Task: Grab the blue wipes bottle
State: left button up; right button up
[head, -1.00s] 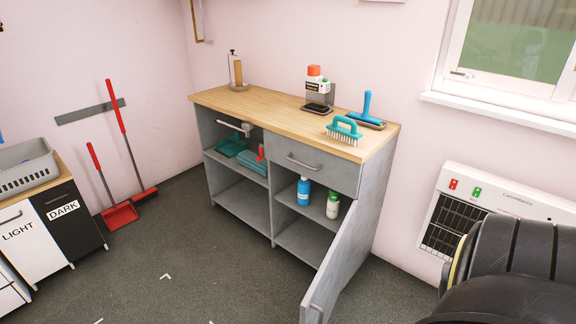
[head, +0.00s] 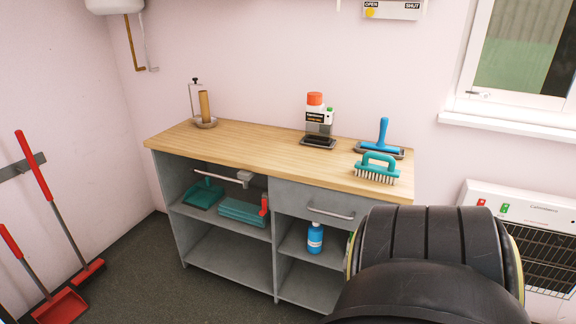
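The blue bottle (head: 315,239) stands upright on the right-hand shelf of the grey cabinet (head: 228,262), below the drawer. It has a white cap and a pale label too small to read. The front of its compartment is open. Neither of my grippers is in view. A large black part of my own arm fills the lower right and covers the right end of the cabinet, including where the open door and the white bottle with a green cap were.
On the wooden worktop (head: 240,143) stand a roll holder (head: 204,107), an orange-capped container (head: 317,118), a teal brush (head: 377,168) and a blue-handled tool (head: 383,135). Floor before the cabinet is clear.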

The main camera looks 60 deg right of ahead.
aim_at(315, 234)
jog(key=u, duration=0.05)
jog(key=i, duration=0.1)
jog(key=z, duration=1.9)
jog(key=i, duration=1.65)
